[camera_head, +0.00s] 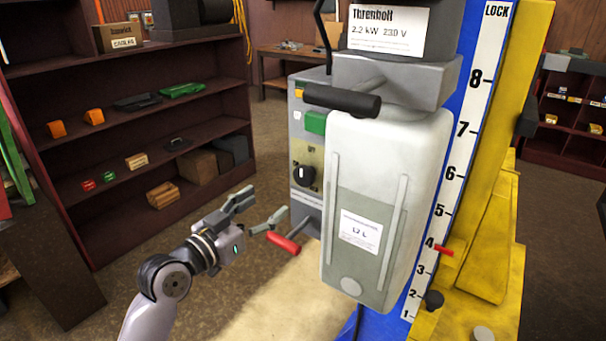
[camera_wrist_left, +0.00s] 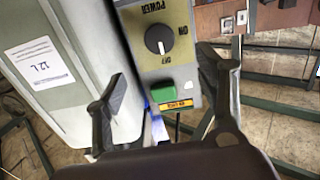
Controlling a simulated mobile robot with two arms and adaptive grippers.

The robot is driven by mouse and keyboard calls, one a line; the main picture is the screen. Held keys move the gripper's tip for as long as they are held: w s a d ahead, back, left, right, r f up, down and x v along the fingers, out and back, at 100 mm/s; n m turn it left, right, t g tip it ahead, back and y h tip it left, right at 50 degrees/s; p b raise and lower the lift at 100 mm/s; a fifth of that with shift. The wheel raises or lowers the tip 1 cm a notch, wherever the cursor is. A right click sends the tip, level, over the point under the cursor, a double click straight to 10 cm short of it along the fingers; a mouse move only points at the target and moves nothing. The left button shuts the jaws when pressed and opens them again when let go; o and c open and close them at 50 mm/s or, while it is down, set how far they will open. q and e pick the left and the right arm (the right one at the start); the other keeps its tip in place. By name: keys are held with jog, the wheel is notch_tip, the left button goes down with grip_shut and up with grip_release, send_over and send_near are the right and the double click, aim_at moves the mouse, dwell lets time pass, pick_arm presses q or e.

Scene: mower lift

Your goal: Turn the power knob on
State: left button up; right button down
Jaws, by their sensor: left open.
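The power knob (camera_head: 304,175) is a round black knob on the yellow plate of the grey control box (camera_head: 299,120). In the left wrist view the knob (camera_wrist_left: 159,40) shows with its white mark toward the OFF label, and ON is printed to its side. My left gripper (camera_head: 266,208) is open and empty, to the left of and lower than the knob in the head view. In the left wrist view the open fingers (camera_wrist_left: 161,66) stand apart on either side of the panel, and the knob lies between and beyond them, untouched. My right gripper is not in view.
A green button (camera_head: 315,122) sits on the box above the knob. A red-gripped handle (camera_head: 283,243) is below, near my left fingers. A white 12 L tank (camera_head: 390,190) stands right of the box. Shelves (camera_head: 150,150) are at left; floor between is free.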

aim_at(301, 178)
pick_arm(q)
jog(key=p+x, duration=0.3)
jog(key=x, duration=1.1)
jog(key=shift+w+d, duration=0.2)
jog(key=shift+c, duration=0.4)
jog(key=c, duration=1.1)
